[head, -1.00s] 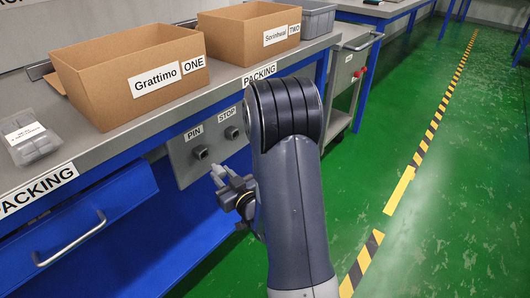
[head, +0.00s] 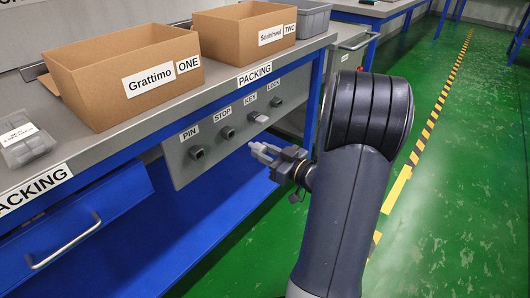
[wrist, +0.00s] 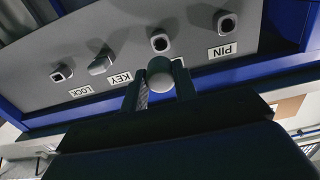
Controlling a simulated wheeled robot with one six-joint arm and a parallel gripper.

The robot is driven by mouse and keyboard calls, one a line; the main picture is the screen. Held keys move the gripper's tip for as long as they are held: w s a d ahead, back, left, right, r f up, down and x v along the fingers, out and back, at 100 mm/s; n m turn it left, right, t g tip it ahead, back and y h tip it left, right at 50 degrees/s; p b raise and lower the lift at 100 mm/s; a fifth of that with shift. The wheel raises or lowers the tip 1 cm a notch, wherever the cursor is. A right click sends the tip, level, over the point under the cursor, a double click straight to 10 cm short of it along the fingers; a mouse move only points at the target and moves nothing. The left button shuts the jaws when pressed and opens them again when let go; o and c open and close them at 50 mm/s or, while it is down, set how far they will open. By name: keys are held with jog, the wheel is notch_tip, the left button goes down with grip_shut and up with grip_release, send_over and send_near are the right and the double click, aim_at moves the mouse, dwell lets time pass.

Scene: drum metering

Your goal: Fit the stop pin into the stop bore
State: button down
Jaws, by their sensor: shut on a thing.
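The stop pin (wrist: 160,82) shows in the wrist view as a pale grey round end between my fingers. My gripper (head: 262,152) is shut on it, in front of the grey panel and apart from it; it also shows in the wrist view (wrist: 160,90). The stop bore (head: 228,132) is a collared hole under the STOP label. In the wrist view the stop bore (wrist: 160,42) has a dark opening, in line with the pin in the picture. In the head view the pin blends with my fingers.
The panel (head: 178,163) also has the PIN socket (head: 197,153), the KEY fitting (head: 258,117) and the LOCK fitting (head: 277,101). Cardboard boxes (head: 110,75) stand on the bench above. A blue drawer (head: 75,225) is at left. Green floor is clear at right.

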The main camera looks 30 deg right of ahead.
aim_at(249, 144)
jog(key=shift+s, duration=0.1)
jog(key=shift+x, duration=2.95)
jog(key=shift+p+x, duration=0.45)
jog(key=shift+x, duration=1.2)
jog(key=c, duration=1)
grip_release()
jog(key=shift+f, duration=0.1)
jog(key=shift+c, duration=0.2)
jog(key=shift+d, duration=0.1)
jog(key=p+v, duration=0.2)
jog(key=v, duration=0.8)
jog(key=shift+s, duration=0.35)
